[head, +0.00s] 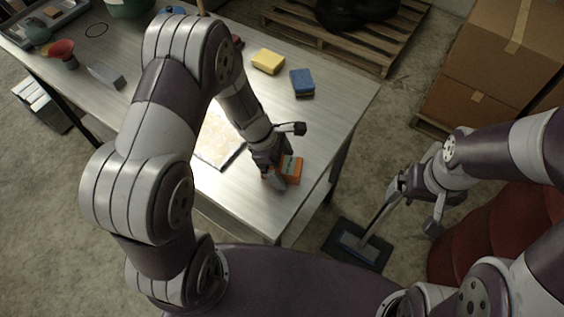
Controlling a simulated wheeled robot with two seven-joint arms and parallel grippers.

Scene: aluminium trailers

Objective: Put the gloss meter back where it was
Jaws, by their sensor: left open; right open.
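An orange box-shaped device with a small pale panel, which looks like the gloss meter (293,166), lies on the metal table (325,110) near its right front edge. My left gripper (287,156) is open right over it. One finger sticks out above the device's far side and the other reaches down at its near left side, hiding part of it. I cannot tell whether the fingers touch it. My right gripper (416,207) is open, out past the table's right side, close to the handle of a flat-headed floor tool (352,243).
A blue sponge (302,81) and a yellow sponge (267,61) lie farther back on the table. A framed pale sheet (215,150) lies left of my gripper, partly hidden by my arm. A pallet (345,42) and cardboard boxes (485,105) stand behind. A dark red object (490,235) is at right.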

